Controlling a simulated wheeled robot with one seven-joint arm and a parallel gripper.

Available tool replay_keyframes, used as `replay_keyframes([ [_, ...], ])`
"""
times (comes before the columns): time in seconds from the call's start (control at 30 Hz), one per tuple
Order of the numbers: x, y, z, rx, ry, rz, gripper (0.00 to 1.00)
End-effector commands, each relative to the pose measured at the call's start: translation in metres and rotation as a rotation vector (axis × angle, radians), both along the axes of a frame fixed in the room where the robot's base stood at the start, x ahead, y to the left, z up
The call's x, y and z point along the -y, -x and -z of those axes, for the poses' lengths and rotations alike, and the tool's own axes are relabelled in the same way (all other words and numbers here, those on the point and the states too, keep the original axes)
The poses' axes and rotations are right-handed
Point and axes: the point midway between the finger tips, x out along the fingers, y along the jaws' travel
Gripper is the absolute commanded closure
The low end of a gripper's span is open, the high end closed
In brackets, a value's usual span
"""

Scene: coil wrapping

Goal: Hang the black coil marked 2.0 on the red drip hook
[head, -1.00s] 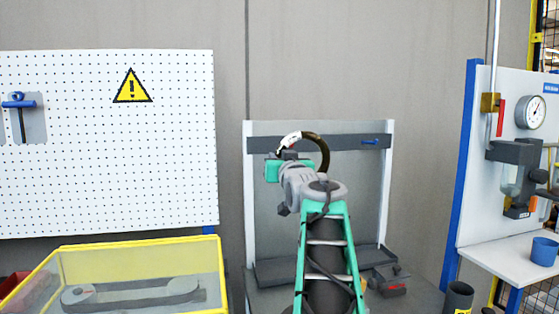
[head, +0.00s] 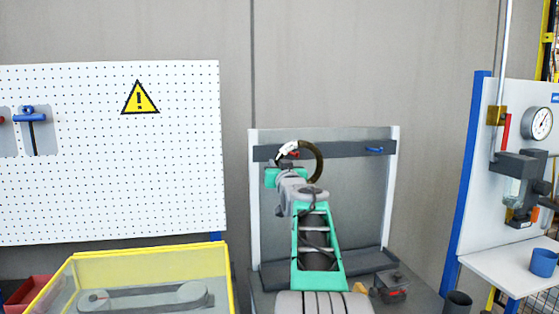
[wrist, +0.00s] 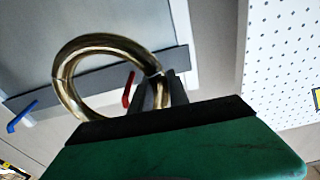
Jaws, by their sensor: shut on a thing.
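My gripper (wrist: 158,92) is shut on the coil (wrist: 65,75), a dark, glossy ring that looks brassy in the wrist view. The coil also shows in the head view (head: 320,163), standing upright in front of the drip rack's grey bar, with a white tag (head: 287,148) at its upper left. The mark on the tag is not readable. The red hook (wrist: 128,90) shows through the ring's opening in the wrist view. I cannot tell whether it passes through the ring or lies behind it. In the head view, only a bit of red (head: 294,154) shows beside the gripper.
A blue hook (head: 374,149) sits right on the same grey bar (head: 345,147). A yellow-rimmed bin (head: 150,250) and white pegboard (head: 110,190) stand left. A gauge panel (head: 485,190) is at right. A small dark red-marked thing (head: 392,285) lies at the rack's lower right.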

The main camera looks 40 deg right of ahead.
Motion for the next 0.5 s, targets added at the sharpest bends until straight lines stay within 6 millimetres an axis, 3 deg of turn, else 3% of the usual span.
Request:
replay_keyframes([
  [0.03,0.002,-0.004,-0.008,0.003,0.004,-0.001,1.00],
  [0.5,0.020,-0.037,-0.006,0.003,0.003,-0.001,1.00],
])
